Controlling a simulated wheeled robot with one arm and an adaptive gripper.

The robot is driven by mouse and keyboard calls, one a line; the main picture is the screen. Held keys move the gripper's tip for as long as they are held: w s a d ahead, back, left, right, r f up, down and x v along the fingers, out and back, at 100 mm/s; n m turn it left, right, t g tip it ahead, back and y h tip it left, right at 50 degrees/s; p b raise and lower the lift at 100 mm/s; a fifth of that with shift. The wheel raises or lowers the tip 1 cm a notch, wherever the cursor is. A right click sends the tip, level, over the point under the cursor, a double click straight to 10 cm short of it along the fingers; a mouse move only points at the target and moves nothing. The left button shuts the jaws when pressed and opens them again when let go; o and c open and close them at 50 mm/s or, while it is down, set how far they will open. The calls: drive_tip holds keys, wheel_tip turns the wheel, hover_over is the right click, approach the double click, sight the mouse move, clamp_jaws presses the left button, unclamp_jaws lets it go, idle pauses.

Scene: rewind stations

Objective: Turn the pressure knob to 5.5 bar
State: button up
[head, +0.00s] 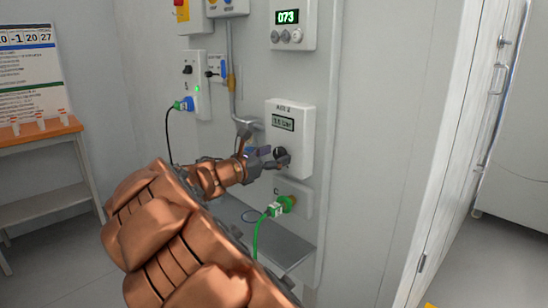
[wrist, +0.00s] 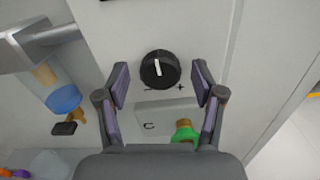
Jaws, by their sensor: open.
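The black pressure knob (wrist: 160,70) sits on a white wall unit (head: 290,110) labelled "AIR 2". Its white pointer line points almost straight up, with a minus below left and a plus below right. The small display (head: 284,123) above it ends in "bar"; its digits are too small to read surely. My gripper (wrist: 160,80) is open, with one finger on each side of the knob and a gap on both sides. In the head view my gripper (head: 268,160) is at the knob and partly covers it.
Below the knob is a panel marked C (wrist: 150,120) with a green plug (head: 275,209) and a cable. A grey metal fixture (wrist: 40,42) and a clear bottle with a blue band (wrist: 62,98) are at left. A shelf (head: 290,252) juts out below.

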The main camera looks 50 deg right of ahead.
drive_tip(key=c, duration=1.1)
drive_tip(key=shift+c, duration=0.2)
drive_tip(key=shift+m, duration=0.5)
drive_tip(key=m, duration=0.2)
drive_tip(key=m+b, duration=0.1)
drive_tip(key=m, duration=0.1)
drive_tip(key=shift+s+f+m, duration=0.15)
drive_tip(key=shift+m, duration=0.25)
drive_tip(key=m+b, duration=0.3)
drive_tip(key=m, duration=0.3)
